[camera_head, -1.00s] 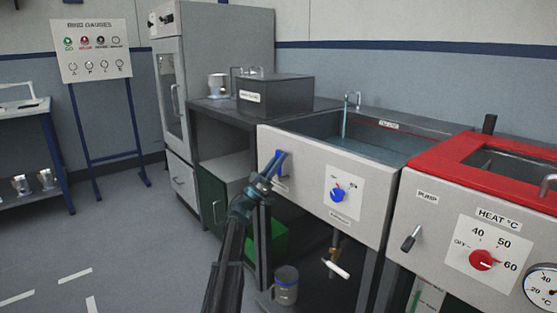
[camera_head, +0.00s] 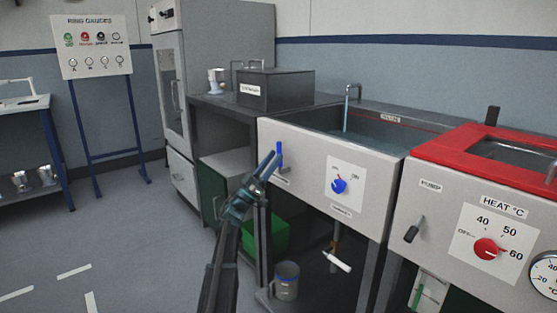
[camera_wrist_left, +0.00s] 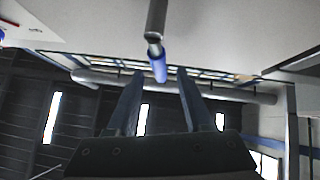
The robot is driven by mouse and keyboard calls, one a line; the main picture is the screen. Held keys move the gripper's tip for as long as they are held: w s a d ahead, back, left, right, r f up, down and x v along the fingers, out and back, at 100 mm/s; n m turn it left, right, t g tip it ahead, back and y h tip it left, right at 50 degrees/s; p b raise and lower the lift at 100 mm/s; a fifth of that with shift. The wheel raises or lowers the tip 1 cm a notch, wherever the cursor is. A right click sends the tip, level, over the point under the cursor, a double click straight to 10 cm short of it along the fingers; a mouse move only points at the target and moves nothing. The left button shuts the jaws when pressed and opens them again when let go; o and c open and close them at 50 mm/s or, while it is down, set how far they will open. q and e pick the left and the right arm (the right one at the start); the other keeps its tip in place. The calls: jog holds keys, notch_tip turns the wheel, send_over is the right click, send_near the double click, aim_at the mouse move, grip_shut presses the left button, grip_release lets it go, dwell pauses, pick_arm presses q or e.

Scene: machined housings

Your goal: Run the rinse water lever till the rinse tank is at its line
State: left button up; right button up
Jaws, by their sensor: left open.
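The rinse water lever (camera_head: 280,154) is a blue-gripped handle at the left of the white sink front. In the left wrist view its blue end (camera_wrist_left: 158,64) shows ahead of the fingers, between their lines. My left gripper (camera_head: 267,167) is open, its tips close to the lever at its left; contact cannot be told. The rinse tank (camera_head: 310,122) is the grey sink, holding bluish water (camera_head: 375,131). A thin stream shows below its bent spout (camera_head: 347,101). A red line with a label (camera_head: 391,119) marks the back wall; the water surface looks a little below it.
A blue knob (camera_head: 339,186) is on the sink front, with a white-handled drain valve (camera_head: 337,262) below. A red-rimmed heated tank (camera_head: 440,150) adjoins on the right. A grey lidded box (camera_head: 275,90) stands on the left bench. Open floor lies at left.

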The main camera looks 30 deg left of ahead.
pick_arm(q)
jog(key=b+v, duration=0.6)
jog(key=v, duration=0.4)
dwell(7.0)
